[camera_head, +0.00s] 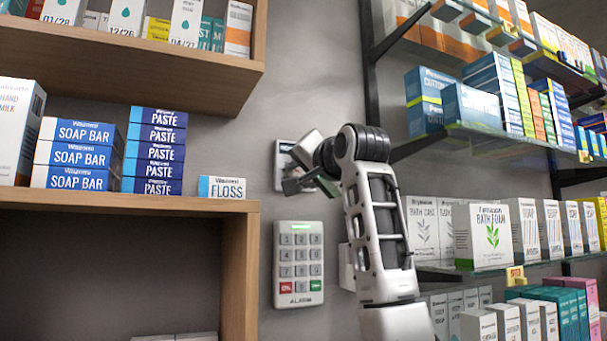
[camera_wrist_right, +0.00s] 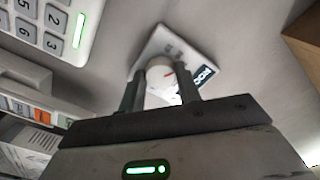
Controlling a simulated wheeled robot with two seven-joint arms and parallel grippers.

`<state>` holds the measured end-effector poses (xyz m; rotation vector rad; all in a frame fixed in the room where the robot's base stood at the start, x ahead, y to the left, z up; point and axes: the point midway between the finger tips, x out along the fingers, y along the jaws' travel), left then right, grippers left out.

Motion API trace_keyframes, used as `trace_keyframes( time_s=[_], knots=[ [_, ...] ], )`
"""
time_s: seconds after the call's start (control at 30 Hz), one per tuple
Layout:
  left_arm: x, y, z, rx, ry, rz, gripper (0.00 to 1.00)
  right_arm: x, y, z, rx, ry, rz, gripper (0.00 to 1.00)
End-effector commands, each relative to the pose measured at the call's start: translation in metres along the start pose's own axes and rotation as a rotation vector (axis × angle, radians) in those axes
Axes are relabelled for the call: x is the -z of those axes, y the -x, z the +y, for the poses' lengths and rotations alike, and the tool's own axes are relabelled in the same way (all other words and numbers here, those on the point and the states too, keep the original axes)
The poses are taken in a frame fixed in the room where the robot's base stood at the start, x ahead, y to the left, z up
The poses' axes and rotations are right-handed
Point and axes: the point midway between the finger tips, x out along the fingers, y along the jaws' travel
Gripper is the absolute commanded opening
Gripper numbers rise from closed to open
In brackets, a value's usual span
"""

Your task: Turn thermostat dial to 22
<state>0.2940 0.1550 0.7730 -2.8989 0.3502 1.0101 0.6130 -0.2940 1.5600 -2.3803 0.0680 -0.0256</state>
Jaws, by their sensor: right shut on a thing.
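The thermostat (camera_head: 280,180) is a small pale plate on the grey wall, mostly hidden by my right gripper (camera_head: 296,168) in the head view. In the right wrist view the thermostat (camera_wrist_right: 189,43) shows tilted, with a round white dial (camera_wrist_right: 158,73) that carries a red mark. A small dark display with light characters sits beside the dial, partly behind a finger; I cannot read it surely. The two fingers of my right gripper (camera_wrist_right: 161,86) stand on either side of the dial, shut on it. My left gripper is not in view.
An alarm keypad (camera_head: 299,264) is on the wall just below the thermostat; it also shows in the right wrist view (camera_wrist_right: 45,28). A wooden shelf (camera_head: 130,199) with soap, paste and a floss box (camera_head: 222,187) is at left. Glass shelves (camera_head: 500,140) with boxes are at right.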

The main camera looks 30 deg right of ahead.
Motion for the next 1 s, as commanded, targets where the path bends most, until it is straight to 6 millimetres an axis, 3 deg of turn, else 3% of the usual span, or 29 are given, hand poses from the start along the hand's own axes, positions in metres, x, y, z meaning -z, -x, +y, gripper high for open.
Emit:
trace_keyframes(
  time_s=[0.6,1.0],
  knots=[
    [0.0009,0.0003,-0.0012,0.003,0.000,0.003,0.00,0.0003,0.0002,-0.0010,0.000,-0.562,0.000,0.11],
    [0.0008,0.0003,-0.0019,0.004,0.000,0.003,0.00,0.0005,0.0000,-0.0004,-0.002,-0.770,0.001,0.11]
  ],
)
